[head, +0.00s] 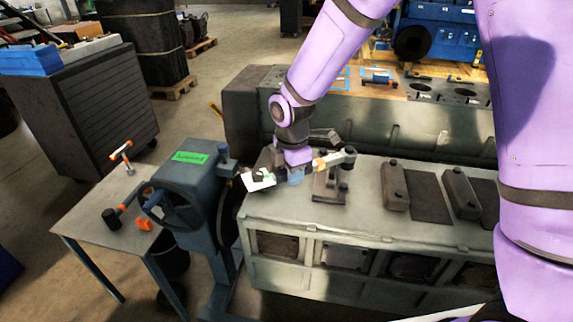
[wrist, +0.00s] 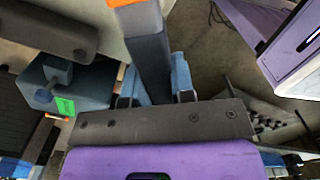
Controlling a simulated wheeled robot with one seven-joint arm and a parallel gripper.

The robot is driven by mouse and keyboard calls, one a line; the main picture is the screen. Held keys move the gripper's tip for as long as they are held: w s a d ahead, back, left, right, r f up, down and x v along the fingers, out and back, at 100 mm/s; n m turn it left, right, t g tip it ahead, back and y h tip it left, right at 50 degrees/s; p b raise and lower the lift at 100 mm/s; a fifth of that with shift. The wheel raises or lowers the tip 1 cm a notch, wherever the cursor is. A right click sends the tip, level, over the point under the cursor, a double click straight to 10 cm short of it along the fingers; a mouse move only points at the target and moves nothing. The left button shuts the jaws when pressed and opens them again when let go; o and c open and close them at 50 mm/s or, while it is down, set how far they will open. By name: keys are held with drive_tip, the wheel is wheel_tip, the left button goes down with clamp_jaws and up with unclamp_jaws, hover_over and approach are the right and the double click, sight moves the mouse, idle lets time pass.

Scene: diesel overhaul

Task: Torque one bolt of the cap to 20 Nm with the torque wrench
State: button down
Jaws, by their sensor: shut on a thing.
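My gripper (head: 296,176) is over the left end of the engine block's top, shut on the torque wrench (head: 335,158). The wrench is grey with an orange band and points right from the jaws. Its head end is above the leftmost cap (head: 328,187), near that cap's far bolt; I cannot tell whether it is seated on the bolt. In the wrist view the wrench's dark shaft (wrist: 148,58) stands between the blue fingers of my gripper (wrist: 154,90), with its orange part at the top edge.
More caps (head: 395,186) (head: 460,192) stand along the block (head: 290,212) to the right. A blue stand (head: 190,175) with a green label is at its left end. A table (head: 85,235) at the left holds a mallet (head: 112,218) and an orange T-handle tool (head: 121,153).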

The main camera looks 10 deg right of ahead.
drive_tip(key=s+d+f+n, duration=0.3)
drive_tip(key=s+f+n, duration=0.1)
drive_tip(key=s+f, duration=0.1)
drive_tip(key=shift+s+d+f+n, duration=0.3)
drive_tip(key=shift+a, duration=0.1)
idle(0.5)
drive_tip(key=shift+f, duration=1.15)
drive_tip(key=c, duration=1.7)
unclamp_jaws()
clamp_jaws()
